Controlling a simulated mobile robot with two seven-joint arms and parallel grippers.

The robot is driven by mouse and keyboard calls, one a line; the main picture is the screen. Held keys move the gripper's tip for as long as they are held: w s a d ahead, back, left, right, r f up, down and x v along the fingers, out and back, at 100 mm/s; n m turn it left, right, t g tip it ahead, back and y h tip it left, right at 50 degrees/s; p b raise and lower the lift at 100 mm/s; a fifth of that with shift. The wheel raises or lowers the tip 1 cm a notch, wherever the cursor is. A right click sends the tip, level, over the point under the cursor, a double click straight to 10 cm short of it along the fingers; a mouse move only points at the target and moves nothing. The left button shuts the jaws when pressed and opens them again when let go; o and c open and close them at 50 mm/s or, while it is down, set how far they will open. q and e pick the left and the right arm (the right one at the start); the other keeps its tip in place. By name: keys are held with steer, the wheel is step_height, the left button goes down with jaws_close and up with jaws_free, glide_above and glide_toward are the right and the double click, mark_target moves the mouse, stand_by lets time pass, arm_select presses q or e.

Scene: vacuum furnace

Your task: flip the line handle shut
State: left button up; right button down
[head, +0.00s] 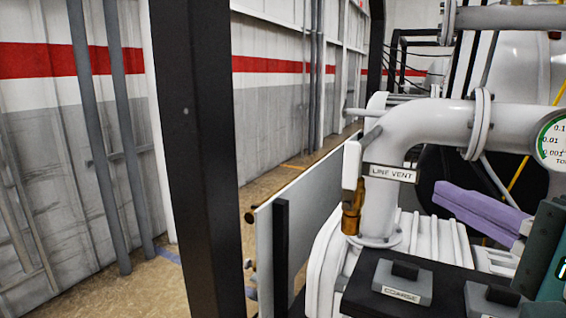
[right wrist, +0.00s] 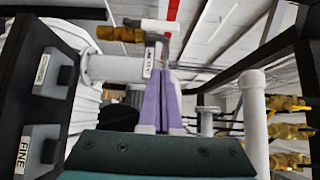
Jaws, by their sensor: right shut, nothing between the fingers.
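The line handle (head: 352,165) is a white lever standing upright above a brass valve body (head: 352,212), left of the pipe with the "LINE VENT" label (head: 390,173). In the right wrist view the white handle (right wrist: 162,26) lies at the top, in line with the brass valve (right wrist: 120,34). My right gripper (head: 438,196) has purple fingers and a teal body. It is shut and empty, to the right of the labelled pipe and apart from the handle. In the right wrist view its fingertips (right wrist: 160,72) point up toward the label and handle. My left gripper is not in view.
A thick white elbow pipe (head: 425,122) curves over beside the handle. A dark panel with a "COARSE" switch (head: 403,285) sits below. A round gauge (head: 553,140) is at the right. A black post (head: 205,160) stands left. Brass valves (right wrist: 290,132) show at the wrist view's right.

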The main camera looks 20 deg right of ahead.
mark_target(350, 178)
steer(key=w+a+p, duration=0.2)
steer(key=w+p, duration=0.1)
steer(key=w, duration=0.7)
steer(key=shift+w, duration=0.3)
